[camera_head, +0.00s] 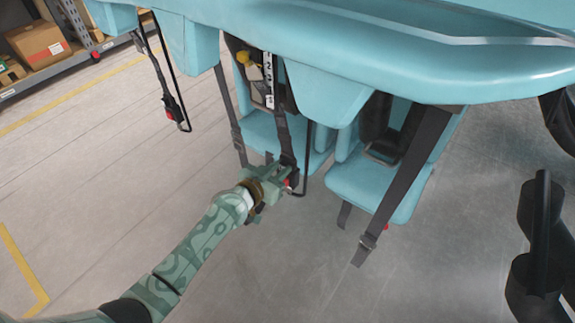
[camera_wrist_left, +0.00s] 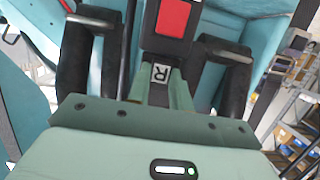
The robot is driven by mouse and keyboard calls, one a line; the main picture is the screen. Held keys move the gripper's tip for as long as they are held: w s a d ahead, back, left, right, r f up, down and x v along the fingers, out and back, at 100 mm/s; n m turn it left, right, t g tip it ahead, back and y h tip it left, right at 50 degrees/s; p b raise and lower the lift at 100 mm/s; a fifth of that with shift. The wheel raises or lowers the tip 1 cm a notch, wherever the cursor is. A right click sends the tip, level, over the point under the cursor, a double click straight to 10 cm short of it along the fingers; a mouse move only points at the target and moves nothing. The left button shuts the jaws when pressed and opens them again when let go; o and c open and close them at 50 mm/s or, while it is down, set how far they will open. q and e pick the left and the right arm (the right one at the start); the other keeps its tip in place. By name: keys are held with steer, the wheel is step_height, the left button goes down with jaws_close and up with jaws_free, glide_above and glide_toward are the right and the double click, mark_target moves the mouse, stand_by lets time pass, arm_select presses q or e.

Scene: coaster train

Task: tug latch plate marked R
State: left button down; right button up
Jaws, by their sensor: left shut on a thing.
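The latch plate marked R (camera_wrist_left: 160,73) is a grey piece with a white R label, seen in the left wrist view between my gripper's fingers, just below a black buckle with a red button (camera_wrist_left: 172,18). My left gripper (camera_head: 283,180) is shut on this plate. In the head view it is at the lower end of a dark strap (camera_head: 284,140), in front of the middle light blue seat (camera_head: 262,138). The gripper hides most of the plate there. I cannot tell whether the plate is seated in the buckle. My right gripper is not in view.
The light blue train body (camera_head: 400,50) overhangs the seats. A right seat (camera_head: 375,190) with hanging straps is beside the middle one. Another strap with a red-button buckle (camera_head: 170,108) hangs at left. A shelf with boxes (camera_head: 38,45) stands far left. The floor at lower middle is clear.

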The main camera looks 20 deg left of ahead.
arm_select(q)
steer(key=shift+r, duration=0.2)
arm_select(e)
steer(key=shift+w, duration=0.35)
arm_select(q)
steer(key=c, duration=1.2)
jaws_free()
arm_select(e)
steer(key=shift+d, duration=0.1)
